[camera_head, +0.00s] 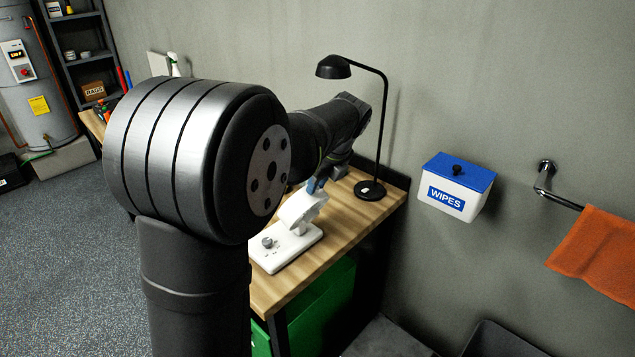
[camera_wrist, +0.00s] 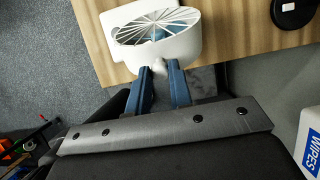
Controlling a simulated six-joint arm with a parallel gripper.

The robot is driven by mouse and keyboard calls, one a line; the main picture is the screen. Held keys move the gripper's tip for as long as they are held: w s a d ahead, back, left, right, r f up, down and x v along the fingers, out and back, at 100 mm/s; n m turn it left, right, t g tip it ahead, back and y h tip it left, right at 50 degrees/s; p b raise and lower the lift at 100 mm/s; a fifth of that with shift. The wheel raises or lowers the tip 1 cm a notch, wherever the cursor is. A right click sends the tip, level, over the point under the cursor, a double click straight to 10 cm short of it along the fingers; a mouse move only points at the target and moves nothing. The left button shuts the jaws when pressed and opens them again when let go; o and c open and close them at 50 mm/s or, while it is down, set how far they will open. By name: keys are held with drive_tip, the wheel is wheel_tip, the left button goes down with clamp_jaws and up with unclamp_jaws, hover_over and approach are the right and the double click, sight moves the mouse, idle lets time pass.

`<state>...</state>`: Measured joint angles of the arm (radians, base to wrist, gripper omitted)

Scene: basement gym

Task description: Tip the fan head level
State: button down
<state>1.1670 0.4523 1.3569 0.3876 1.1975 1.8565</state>
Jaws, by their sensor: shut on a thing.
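A small white desk fan stands on the wooden workbench (camera_head: 340,245). Its flat white base (camera_head: 285,250) carries a dark grey knob (camera_head: 267,242). The fan head (camera_head: 303,209) sits above the base and looks tilted; its exact angle is hard to tell. In the wrist view the head (camera_wrist: 190,44) shows its round grille of thin spokes. My gripper (camera_wrist: 159,72) has its blue fingers on either side of a small white stub on the head's near side, shut on it. In the head view the blue fingers (camera_head: 315,186) meet the top of the fan head.
A black desk lamp (camera_head: 369,190) stands at the bench's back right, close to my arm. A white wipes box with blue lid (camera_head: 457,185) and an orange towel (camera_head: 595,250) on a rail are on the wall. A green cabinet (camera_head: 322,310) is beneath the bench.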

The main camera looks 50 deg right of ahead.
drive_tip(key=shift+w+r+g, duration=0.25)
drive_tip(key=shift+w+g, duration=0.45)
drive_tip(key=shift+w, duration=0.35)
drive_tip(key=shift+w+r+g, duration=0.2)
drive_tip(key=shift+w+g, duration=0.5)
drive_tip(key=shift+w, duration=0.35)
drive_tip(key=shift+w+r+g, duration=0.25)
drive_tip(key=shift+w+g, duration=0.45)
drive_tip(key=shift+w, duration=0.35)
drive_tip(key=shift+w+g, duration=0.8)
drive_tip(key=shift+w, duration=0.35)
drive_tip(key=c, duration=1.4)
unclamp_jaws()
drive_tip(key=shift+w, duration=0.1)
drive_tip(key=shift+o, duration=0.5)
drive_tip(key=shift+r, duration=0.1)
wheel_tip(320, 180, up, 12)
drive_tip(key=w, duration=0.1)
